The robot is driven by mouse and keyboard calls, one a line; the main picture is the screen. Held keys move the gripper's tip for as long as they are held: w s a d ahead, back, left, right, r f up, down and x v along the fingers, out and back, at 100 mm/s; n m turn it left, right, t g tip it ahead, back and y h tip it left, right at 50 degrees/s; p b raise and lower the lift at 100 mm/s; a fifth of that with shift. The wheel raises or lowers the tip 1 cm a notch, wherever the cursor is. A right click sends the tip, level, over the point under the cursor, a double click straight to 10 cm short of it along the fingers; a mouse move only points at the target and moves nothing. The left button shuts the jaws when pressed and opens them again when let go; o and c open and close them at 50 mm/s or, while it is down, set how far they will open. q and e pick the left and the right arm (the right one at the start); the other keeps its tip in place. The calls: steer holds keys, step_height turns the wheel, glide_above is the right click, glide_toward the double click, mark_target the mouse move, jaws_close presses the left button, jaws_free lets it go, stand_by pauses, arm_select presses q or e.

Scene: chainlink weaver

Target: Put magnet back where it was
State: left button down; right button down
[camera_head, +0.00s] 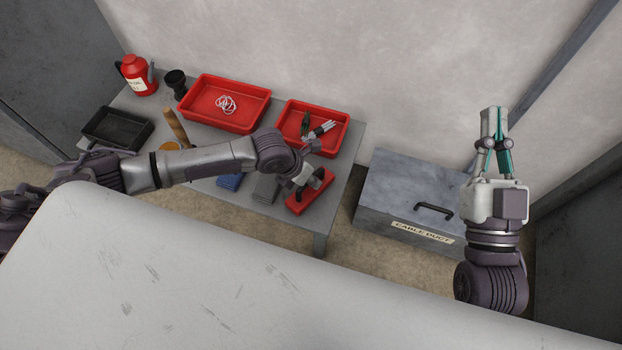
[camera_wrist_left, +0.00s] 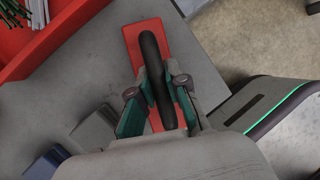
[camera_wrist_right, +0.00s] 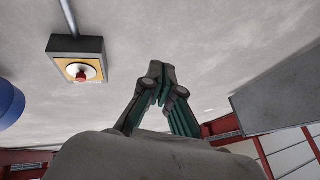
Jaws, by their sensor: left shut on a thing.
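The magnet is a red block (camera_head: 298,206) with a black handle, at the front right corner of the grey table (camera_head: 342,168). My left gripper (camera_head: 313,184) is over it, with its fingers on both sides of the handle. In the left wrist view, the teal-lined fingers (camera_wrist_left: 158,92) are shut on the black handle (camera_wrist_left: 151,48), and the red base (camera_wrist_left: 133,40) shows below. I cannot tell whether the base touches the table. My right gripper (camera_head: 494,112) is raised at the right, empty, its fingertips (camera_wrist_right: 157,72) together.
Two red trays (camera_head: 196,112) (camera_head: 340,138) stand at the table's back, holding white rings and small tools. A black tray (camera_head: 112,143), red can (camera_head: 137,76), wooden-handled tool (camera_head: 176,126), blue block (camera_head: 230,181) and grey block (camera_head: 265,188) are also there. A cable duct box (camera_head: 395,190) stands right.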

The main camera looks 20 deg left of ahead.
arm_select(q)
steer(key=c, duration=1.2)
jaws_free()
steer(key=shift+o, duration=0.2)
